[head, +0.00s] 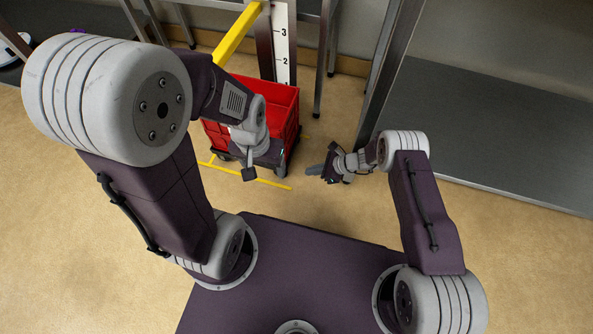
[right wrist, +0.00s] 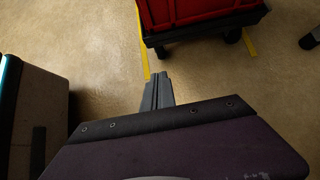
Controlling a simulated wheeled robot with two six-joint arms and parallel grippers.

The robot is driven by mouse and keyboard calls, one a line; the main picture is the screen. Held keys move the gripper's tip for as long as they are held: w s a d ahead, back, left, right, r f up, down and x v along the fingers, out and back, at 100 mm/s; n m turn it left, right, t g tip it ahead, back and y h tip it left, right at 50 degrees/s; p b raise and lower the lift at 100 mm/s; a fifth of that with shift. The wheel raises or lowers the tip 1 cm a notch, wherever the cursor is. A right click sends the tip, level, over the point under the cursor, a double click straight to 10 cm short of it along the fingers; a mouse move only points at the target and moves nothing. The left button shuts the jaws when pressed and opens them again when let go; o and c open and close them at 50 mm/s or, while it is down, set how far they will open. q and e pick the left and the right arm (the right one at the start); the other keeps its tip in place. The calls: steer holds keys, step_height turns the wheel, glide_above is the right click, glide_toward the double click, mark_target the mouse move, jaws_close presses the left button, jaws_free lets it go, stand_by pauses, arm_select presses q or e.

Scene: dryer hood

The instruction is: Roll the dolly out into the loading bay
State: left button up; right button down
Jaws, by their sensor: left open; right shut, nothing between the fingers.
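The dolly (right wrist: 205,30) is a dark wheeled base carrying a red crate (head: 288,105). In the head view it stands ahead of me, between metal legs and inside yellow floor lines. My left gripper (head: 249,168) is open at the crate's near side and hides part of it and of the dolly. I cannot tell whether it touches them. My right gripper (head: 314,171) is shut and empty, low over the floor to the right of the dolly. In the right wrist view its closed fingers (right wrist: 157,92) are apart from the dolly, which shows at the top.
A yellow bar (head: 238,36) slants above the crate's far left side; its attachment is unclear. A white numbered strip (head: 284,45) stands behind the crate. A grey metal shelf (head: 490,130) and its legs are at right. Floor between my base and the dolly is clear.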

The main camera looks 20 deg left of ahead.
steer(key=b+x, duration=0.7)
steer(key=x, duration=0.1)
steer(key=shift+s+a+f, duration=0.1)
steer(key=shift+a+f, duration=0.05)
steer(key=shift+f, duration=0.25)
steer(key=shift+a+f+b, duration=0.25)
steer(key=shift+a+b, duration=0.2)
steer(key=shift+b, duration=0.1)
steer(key=shift+a, duration=0.1)
steer(key=shift+r, duration=0.1)
